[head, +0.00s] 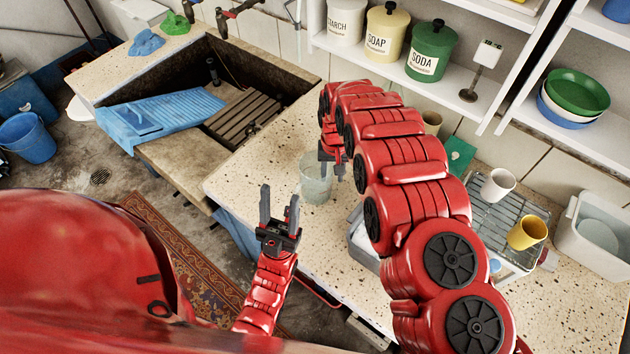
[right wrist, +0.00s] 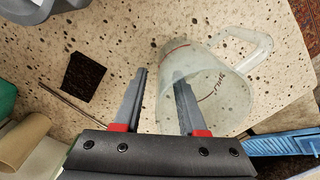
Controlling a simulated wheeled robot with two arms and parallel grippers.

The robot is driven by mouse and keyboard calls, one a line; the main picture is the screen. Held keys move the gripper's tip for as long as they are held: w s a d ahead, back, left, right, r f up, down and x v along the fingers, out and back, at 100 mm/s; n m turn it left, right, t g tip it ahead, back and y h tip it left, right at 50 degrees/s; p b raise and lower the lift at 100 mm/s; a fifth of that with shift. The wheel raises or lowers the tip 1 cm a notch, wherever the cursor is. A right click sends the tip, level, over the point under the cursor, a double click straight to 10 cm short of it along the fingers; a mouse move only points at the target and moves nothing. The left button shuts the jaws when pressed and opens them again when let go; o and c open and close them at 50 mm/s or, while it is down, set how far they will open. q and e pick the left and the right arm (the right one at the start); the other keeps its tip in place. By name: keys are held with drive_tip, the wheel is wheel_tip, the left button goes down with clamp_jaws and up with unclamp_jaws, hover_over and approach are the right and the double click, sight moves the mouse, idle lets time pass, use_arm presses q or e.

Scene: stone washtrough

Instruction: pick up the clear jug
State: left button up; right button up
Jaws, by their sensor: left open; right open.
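The clear jug (head: 316,180) stands on the speckled counter, left of my right gripper (head: 334,168). In the right wrist view the jug (right wrist: 228,95) lies right of centre, its handle (right wrist: 262,45) toward the upper right and red markings on its wall. My right gripper (right wrist: 161,76) is open there; its right finger overlaps the jug's left side, its left finger is over bare counter. I cannot tell whether that finger touches the jug or is inside it. My left gripper (head: 279,210) is open and empty, pointing up in front of the counter edge.
The sink (head: 290,82) with a blue washboard (head: 165,112) is left of the jug. A wire rack (head: 510,220) with a white cup (head: 497,185) and a yellow cup (head: 528,233) is on the right. A dark square (right wrist: 83,77) and a thin stick lie on the counter.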

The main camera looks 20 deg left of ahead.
drive_tip(key=shift+s+f+p, duration=0.15)
drive_tip(key=shift+f+p, duration=0.4)
drive_tip(key=shift+f, duration=1.1)
clamp_jaws()
